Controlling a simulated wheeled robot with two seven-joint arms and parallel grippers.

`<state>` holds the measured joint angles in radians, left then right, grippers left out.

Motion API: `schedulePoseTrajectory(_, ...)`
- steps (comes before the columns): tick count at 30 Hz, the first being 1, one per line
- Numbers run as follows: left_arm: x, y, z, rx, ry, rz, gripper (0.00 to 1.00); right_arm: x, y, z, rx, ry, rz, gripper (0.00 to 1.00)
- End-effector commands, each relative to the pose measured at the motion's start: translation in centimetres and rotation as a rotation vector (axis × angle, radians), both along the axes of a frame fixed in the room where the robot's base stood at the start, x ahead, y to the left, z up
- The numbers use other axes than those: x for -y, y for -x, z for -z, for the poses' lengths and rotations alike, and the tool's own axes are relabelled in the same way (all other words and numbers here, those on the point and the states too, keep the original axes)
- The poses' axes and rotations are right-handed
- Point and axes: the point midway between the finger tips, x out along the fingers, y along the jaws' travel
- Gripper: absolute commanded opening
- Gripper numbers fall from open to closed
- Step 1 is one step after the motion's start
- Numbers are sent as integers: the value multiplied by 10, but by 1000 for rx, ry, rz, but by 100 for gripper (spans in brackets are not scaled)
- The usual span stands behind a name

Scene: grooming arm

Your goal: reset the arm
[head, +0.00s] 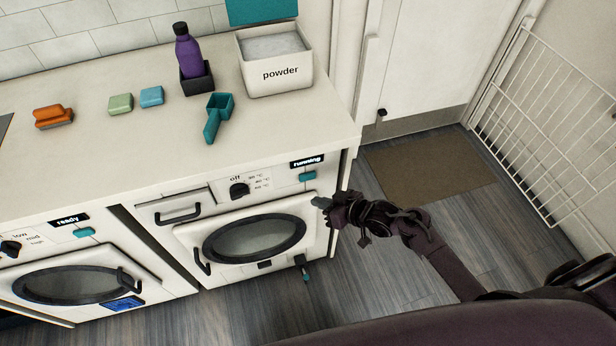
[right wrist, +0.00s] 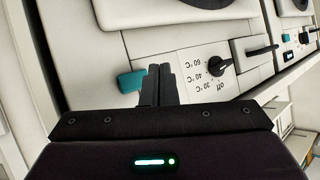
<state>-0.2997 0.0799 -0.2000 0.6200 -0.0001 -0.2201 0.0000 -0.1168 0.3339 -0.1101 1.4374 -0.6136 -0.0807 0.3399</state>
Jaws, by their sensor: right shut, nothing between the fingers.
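My right gripper (head: 321,203) is shut and empty in front of the right washing machine (head: 210,222), near its upper right corner. In the head view it appears below and right of the machine's teal button (head: 307,176). In the right wrist view, the closed fingers (right wrist: 158,84) appear between the teal button (right wrist: 131,80) and the temperature dial (right wrist: 216,67). I cannot tell whether they touch the panel. The display (head: 307,161) reads "running". The dial also shows in the head view (head: 239,190). My left gripper is not in view.
On the counter (head: 300,125) stand a powder box (head: 279,75), a purple bottle (head: 188,52), a teal scoop (head: 216,117), and several sponge-like blocks. A second machine (head: 75,275), marked "ready", is at left. A brown mat (head: 430,168) and a white rack (head: 550,110) are at right.

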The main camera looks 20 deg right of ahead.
Motion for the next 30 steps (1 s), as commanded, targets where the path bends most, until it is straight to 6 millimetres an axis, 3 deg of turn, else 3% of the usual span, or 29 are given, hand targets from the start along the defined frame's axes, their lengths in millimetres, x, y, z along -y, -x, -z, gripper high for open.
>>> schedulePoseTrajectory(14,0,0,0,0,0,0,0,0,0,0,-1,-1,0,0)
schedulePoseTrajectory(17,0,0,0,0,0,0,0,2,3,10,-17,6,12,0)
schedulePoseTrajectory(20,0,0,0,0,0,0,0,9,17,44,-73,29,52,0)
schedulePoseTrajectory(23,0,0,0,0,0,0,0,21,47,99,-166,80,115,0)
schedulePoseTrajectory(26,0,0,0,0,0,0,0,34,93,160,-283,151,176,0)
schedulePoseTrajectory(30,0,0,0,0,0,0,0,47,171,232,-444,262,233,0)
